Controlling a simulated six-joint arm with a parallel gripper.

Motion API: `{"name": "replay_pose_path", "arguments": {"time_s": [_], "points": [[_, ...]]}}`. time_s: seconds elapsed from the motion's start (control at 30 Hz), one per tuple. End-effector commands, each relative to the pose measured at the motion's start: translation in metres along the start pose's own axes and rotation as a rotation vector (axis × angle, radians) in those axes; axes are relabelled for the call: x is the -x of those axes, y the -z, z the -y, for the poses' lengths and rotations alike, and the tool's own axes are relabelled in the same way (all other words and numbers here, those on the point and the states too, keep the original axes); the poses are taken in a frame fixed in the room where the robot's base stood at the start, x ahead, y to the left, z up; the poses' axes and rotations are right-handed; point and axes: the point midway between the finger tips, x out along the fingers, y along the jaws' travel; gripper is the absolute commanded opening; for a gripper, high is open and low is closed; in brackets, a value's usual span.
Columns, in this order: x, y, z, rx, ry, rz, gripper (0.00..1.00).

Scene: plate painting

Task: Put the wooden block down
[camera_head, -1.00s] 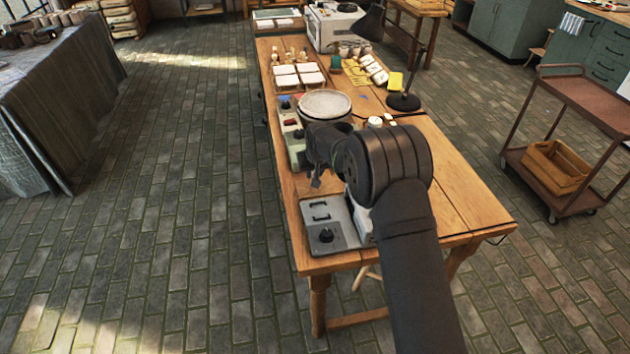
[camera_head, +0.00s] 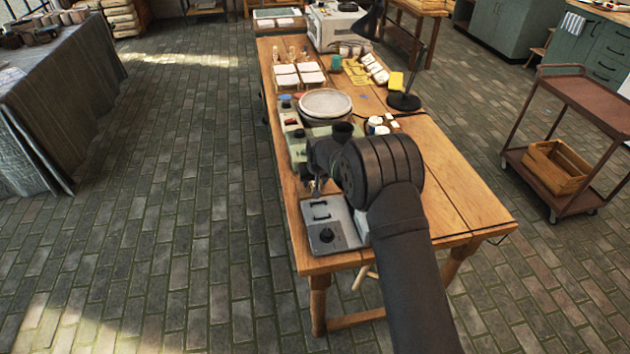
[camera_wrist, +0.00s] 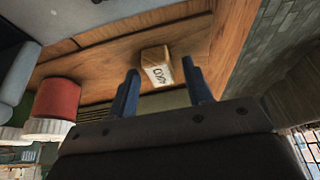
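The wooden block (camera_wrist: 155,57) is a small light-brown cube with a white face bearing dark lettering. In the wrist view it rests on the wooden table top, just beyond my fingertips and in line with the gap between them. My gripper (camera_wrist: 160,78) is open, with clear space between each dark finger and the block. In the head view my gripper (camera_head: 315,187) is over the left side of the table, just behind the grey tray. I cannot make out the block in the head view.
A round pale plate (camera_head: 325,102) stands behind my wrist. A red object (camera_wrist: 57,98) is left of the gripper in the wrist view. The table's near right (camera_head: 455,200) is clear.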

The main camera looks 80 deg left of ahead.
Motion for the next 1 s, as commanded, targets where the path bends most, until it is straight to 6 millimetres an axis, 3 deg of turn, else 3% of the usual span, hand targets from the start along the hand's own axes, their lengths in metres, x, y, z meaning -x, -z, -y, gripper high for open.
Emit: {"name": "replay_pose_path", "arguments": {"time_s": [0.27, 0.7, 1.0], "points": [[0.011, 0.002, 0.0, 0.0, 0.0, -0.001, 0.46], [0.09, 0.002, 0.0, 0.0, 0.0, -0.003, 0.46], [0.12, 0.001, 0.0, 0.0, 0.0, 0.0, 0.46]]}}
